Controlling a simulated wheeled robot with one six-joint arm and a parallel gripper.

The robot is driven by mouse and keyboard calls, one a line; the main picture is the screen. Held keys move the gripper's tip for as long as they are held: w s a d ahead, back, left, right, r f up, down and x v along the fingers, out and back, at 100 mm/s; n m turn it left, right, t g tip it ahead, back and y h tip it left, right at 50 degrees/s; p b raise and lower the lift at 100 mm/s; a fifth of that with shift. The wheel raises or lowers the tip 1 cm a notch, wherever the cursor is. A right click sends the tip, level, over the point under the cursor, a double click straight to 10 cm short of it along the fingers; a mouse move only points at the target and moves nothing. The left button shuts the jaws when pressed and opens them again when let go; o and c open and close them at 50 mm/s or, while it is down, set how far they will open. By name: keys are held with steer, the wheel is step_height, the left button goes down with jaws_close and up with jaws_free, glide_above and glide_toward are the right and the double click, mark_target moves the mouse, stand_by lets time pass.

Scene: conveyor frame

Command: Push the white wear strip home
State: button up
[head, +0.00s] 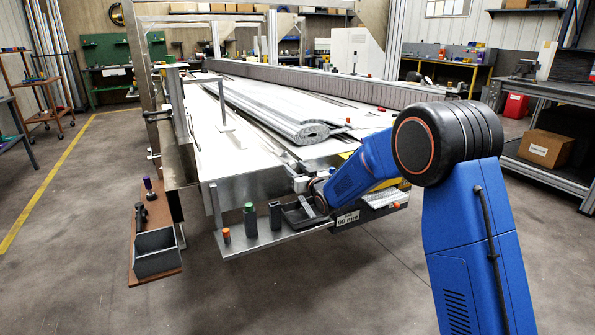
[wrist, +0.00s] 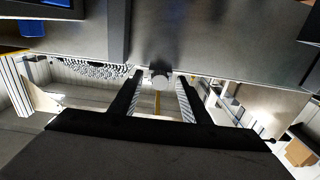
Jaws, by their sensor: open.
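Long white surfaces (head: 207,120) run along the conveyor frame (head: 262,185) in the head view. I cannot tell which edge there is the wear strip. My gripper (wrist: 159,77) is open, with its two dark, ridged fingers apart in the wrist view. A small pale round end (wrist: 160,82) shows between the fingertips, below a grey metal face (wrist: 220,35). I cannot tell whether it belongs to the strip or whether a finger touches it. In the head view my arm reaches the frame's near end, where the gripper is mostly hidden.
A grey bin (head: 157,254) sits on a brown board at left. Rolled slatted belt (head: 290,125) lies on top. Front-left floor is clear.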

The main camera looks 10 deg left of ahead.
steer(key=v, duration=1.7)
steer(key=shift+s+d, duration=0.2)
steer(key=s+d+r+m+g+h, duration=0.2)
steer(key=s+d+h, duration=0.2)
steer(key=s+d, duration=0.55)
steer(key=s+d+r+m+g+h, duration=0.2)
steer(key=s+d+r+h, duration=0.3)
steer(key=d, duration=0.8)
steer(key=s+d+f+m+g, duration=0.1)
steer(key=s+d+f+g, duration=0.2)
steer(key=s, duration=1.3)
steer(key=s+d+f+m+g+h, duration=0.1)
steer(key=s+d+f+g, duration=0.2)
steer(key=s+d, duration=0.4)
steer(key=s, duration=0.9)
steer(key=shift+s+m, duration=0.4)
